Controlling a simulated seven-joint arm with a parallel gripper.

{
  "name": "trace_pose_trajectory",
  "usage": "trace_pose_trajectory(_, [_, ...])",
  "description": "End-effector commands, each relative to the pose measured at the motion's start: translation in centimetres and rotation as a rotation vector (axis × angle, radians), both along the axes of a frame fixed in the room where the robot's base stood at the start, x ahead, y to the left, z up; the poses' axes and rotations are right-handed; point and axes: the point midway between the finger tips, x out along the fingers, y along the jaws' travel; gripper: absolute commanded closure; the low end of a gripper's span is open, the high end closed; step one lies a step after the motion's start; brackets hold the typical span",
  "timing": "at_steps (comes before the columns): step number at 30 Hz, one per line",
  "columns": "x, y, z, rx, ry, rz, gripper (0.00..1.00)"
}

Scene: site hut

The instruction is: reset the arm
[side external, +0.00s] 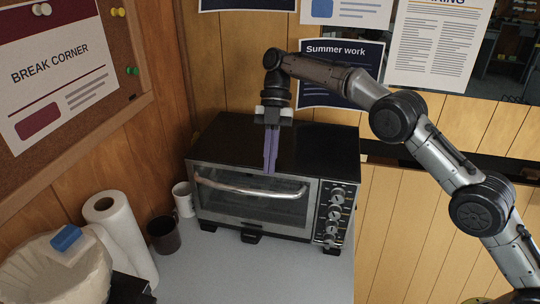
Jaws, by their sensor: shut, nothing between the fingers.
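My gripper (270,170) is in the middle of the side external view, at the end of my arm, which reaches in from the right. Its purple fingers point down and are closed together with nothing between them. In the picture the fingers overlap the top and upper front edge of the black toaster oven (225,140). I cannot tell whether the fingertips touch the oven or hang in front of it. The oven door is shut, with a curved metal handle (250,190) along its top edge.
Left of the oven stand a white mug (184,199), a dark cup (164,235), a paper towel roll (122,235) and a paper-lined basket (50,275) with a blue block (66,237) on top. The grey counter (270,275) is clear in front of the oven. A wall with posters is behind.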

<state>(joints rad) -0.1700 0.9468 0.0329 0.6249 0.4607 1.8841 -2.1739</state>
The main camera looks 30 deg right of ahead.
Motion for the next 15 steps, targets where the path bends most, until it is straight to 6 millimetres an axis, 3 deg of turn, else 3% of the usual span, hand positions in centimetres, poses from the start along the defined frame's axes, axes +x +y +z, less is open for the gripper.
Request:
trace_pose_trajectory(13, [0.6, -0.6, 1.9, 0.004, 0.007, 0.002, 1.00])
trace_pose_trajectory(15, [0.5, -0.8, 3.2, 0.008, -0.015, -0.001, 1.00])
